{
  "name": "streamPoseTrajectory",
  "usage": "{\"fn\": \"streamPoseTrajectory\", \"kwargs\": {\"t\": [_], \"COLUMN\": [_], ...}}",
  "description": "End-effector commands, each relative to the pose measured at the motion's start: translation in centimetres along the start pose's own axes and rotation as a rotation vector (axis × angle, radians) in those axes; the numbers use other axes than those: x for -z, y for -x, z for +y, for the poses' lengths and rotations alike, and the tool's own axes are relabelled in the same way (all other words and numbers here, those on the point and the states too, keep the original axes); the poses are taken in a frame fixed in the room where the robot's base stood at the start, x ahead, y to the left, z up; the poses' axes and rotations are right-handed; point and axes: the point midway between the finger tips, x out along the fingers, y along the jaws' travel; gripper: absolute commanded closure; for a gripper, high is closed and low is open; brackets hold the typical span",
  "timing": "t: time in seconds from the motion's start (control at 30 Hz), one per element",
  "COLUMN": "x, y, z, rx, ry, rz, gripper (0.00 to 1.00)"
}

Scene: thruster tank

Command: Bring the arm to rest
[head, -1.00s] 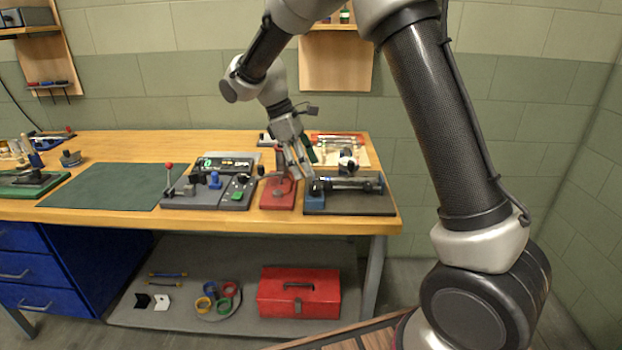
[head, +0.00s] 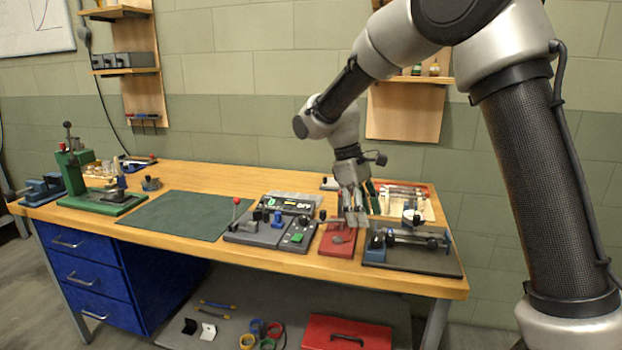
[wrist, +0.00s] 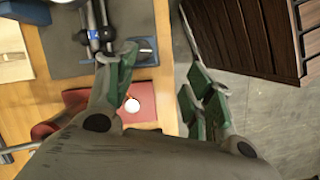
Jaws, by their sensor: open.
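My gripper (head: 355,222) hangs over the right part of the workbench (head: 200,172), above the red base (head: 338,240). In the wrist view my gripper (wrist: 163,95) has its green-padded fingers spread apart with nothing between them. The left finger is over the bench by the red base (wrist: 140,103), and the right finger is past the bench edge over the floor. My arm reaches in from the right of the head view, bent at the elbow.
A dark fixture (head: 415,253) with a metal cylinder lies right of the gripper. A grey control box (head: 272,232) with a red-knobbed lever stands left. A green mat (head: 185,220) is bare. A green press (head: 75,175) stands farther left. A red toolbox (head: 345,333) sits below.

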Motion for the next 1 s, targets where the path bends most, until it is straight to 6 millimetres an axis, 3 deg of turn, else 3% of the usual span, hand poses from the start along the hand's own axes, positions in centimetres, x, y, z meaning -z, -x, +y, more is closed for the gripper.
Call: {"fn": "streamPoseTrajectory", "kwargs": {"t": [0.03, 0.17, 0.33, 0.6, 0.8, 1.0], "x": [-2.1, -7.0, -14.7, -26.3, -31.2, -32.9], "y": [0.4, 0.4, 0.4, -1.2, -1.4, -0.4], "z": [-0.3, -1.1, -2.5, -5.9, -7.3, -7.1], "rx": [0.008, 0.039, 0.076, 0.094, 0.053, 0.022], "ry": [-0.059, -0.21, -0.421, -0.719, -0.836, -0.894], "rz": [0.034, 0.11, 0.236, 0.46, 0.586, 0.644], "gripper": [0.47, 0.47, 0.47, 0.47, 0.47, 0.47]}}
